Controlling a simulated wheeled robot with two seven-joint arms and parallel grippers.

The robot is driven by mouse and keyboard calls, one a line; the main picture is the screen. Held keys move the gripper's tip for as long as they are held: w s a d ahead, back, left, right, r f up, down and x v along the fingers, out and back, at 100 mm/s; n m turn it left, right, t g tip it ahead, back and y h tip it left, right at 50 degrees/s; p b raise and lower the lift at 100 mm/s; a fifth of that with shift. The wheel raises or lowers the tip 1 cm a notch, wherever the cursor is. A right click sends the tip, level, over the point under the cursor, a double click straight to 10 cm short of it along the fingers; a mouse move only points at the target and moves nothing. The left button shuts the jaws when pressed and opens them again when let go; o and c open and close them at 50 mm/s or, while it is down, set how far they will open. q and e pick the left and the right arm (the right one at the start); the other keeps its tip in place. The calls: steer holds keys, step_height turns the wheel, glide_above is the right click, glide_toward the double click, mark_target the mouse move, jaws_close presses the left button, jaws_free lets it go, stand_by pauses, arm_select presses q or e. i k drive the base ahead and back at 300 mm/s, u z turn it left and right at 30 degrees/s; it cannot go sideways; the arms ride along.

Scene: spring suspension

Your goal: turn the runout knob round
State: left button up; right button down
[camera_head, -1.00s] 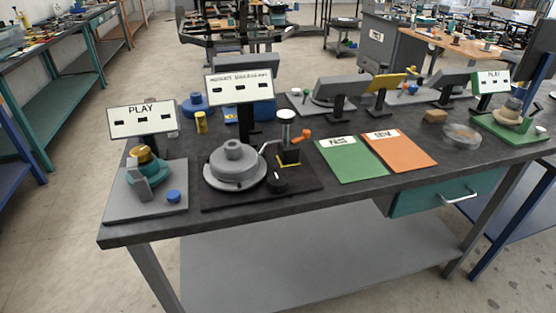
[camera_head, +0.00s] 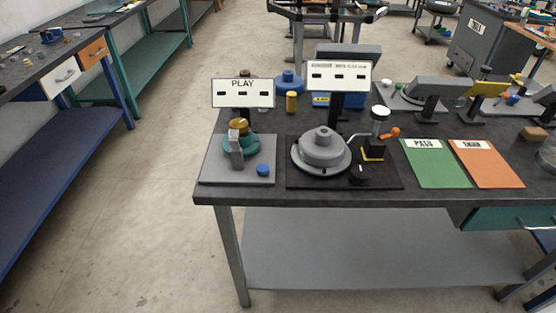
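A grey stepped disc (camera_head: 321,154) sits on a black base plate (camera_head: 299,179) on the dark workbench. A small black knob (camera_head: 358,174) is at the front right of that plate, beside the disc. It looks like the runout knob, but its marking is too small to read. A post with a white round top (camera_head: 380,112) and an orange-tipped lever (camera_head: 392,132) stands behind the knob. A white sign with three dark slots (camera_head: 339,75) stands behind the disc; its heading is not clearly readable. Neither of my grippers is in view.
Left of the plate is a grey PLAY station with a teal part (camera_head: 241,146) and blue knob (camera_head: 263,170). Green PASS (camera_head: 437,172) and orange (camera_head: 488,172) mats lie to the right. Open floor (camera_head: 165,220) lies left of the bench (camera_head: 450,200).

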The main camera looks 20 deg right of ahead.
mark_target(360, 175)
steer(key=u, duration=0.9)
steer(key=k, duration=0.6)
steer(key=z, duration=1.8)
